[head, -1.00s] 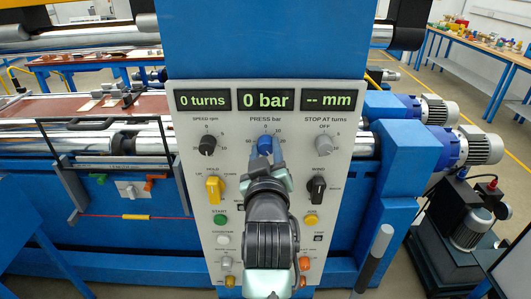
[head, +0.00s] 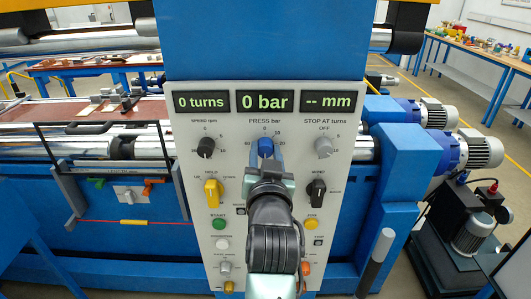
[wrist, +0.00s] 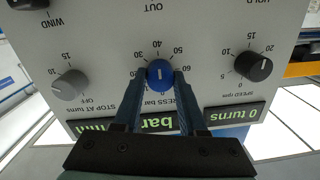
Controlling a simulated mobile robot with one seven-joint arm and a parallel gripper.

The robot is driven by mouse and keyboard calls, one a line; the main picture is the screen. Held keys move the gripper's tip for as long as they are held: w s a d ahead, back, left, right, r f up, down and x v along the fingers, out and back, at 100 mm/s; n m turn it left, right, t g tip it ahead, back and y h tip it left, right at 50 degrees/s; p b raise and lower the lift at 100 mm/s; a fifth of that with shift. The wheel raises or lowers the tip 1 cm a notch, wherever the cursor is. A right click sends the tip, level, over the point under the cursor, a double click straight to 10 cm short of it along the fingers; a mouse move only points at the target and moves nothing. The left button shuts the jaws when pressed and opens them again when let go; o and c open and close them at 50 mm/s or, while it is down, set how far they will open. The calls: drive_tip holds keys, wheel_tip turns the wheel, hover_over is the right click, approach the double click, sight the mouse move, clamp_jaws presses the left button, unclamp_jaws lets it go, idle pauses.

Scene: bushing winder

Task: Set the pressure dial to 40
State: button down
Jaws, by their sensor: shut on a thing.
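The pressure dial is a blue round knob (head: 265,147) under the label PRESS bar on the grey panel (head: 345,110). My gripper (head: 266,156) is in front of it. In the wrist view, which sees the panel upside down, the two fingers stand on either side of the blue dial (wrist: 160,73) and are shut on it. A white pointer line shows on its face, but I cannot tell for sure which end marks the reading. Scale numbers around it include 0, 30, 40 and 50. The pressure display (head: 265,100) reads 0 bar.
The black speed knob (head: 206,147) is left of the dial and the grey stop-at-turns knob (head: 324,147) is right. Below are a yellow hold switch (head: 213,192), a black wind switch (head: 317,188) and several push buttons. My arm hides the panel's lower middle.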

drive_tip(key=shift+f, duration=0.1)
drive_tip(key=shift+c, duration=2.3)
unclamp_jaws()
drive_tip(key=shift+s, duration=0.1)
drive_tip(key=s+b, duration=0.3)
drive_tip(key=s, duration=0.9)
drive_tip(key=shift+s+d+r, duration=0.25)
drive_tip(key=shift+s+r, duration=0.05)
drive_tip(key=shift+s, duration=0.1)
